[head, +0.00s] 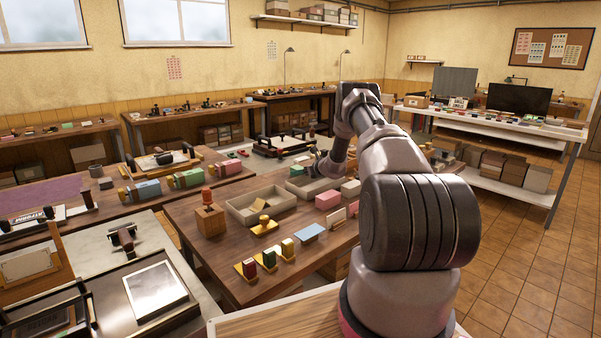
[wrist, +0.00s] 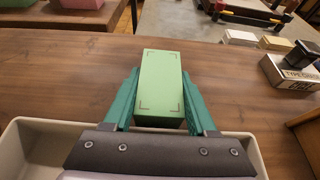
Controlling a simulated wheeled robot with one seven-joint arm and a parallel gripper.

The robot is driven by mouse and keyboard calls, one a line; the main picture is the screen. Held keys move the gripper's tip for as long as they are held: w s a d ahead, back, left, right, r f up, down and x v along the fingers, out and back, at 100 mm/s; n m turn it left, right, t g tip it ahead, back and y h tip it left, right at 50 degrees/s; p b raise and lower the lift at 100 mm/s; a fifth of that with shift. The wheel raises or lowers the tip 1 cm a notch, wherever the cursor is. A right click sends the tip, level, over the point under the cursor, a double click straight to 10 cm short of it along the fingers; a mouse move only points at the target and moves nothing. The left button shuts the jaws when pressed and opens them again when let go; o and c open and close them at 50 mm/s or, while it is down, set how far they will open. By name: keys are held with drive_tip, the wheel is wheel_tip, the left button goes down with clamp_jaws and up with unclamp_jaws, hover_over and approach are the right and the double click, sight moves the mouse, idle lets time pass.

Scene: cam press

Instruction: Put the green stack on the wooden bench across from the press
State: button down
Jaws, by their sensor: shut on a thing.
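The green stack (wrist: 161,82), a light green block with corner marks on its face, is held between the two teal fingers of my gripper (wrist: 162,95) in the wrist view. Below it are a pale tray (wrist: 20,140) and a brown wooden top (wrist: 65,75). I cannot tell the height of the gap. In the head view my gripper (head: 322,165) is small and partly hidden by my arm, and the held stack cannot be made out. The wooden bench in the middle (head: 205,255) carries trays and blocks. A press-like frame (head: 285,147) with dark handles stands beyond it.
Another bench on the left (head: 112,200) holds green and pink pieces. Tiled floor (head: 510,270) is open at right.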

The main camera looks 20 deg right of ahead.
drive_tip(key=shift+c, duration=1)
unclamp_jaws()
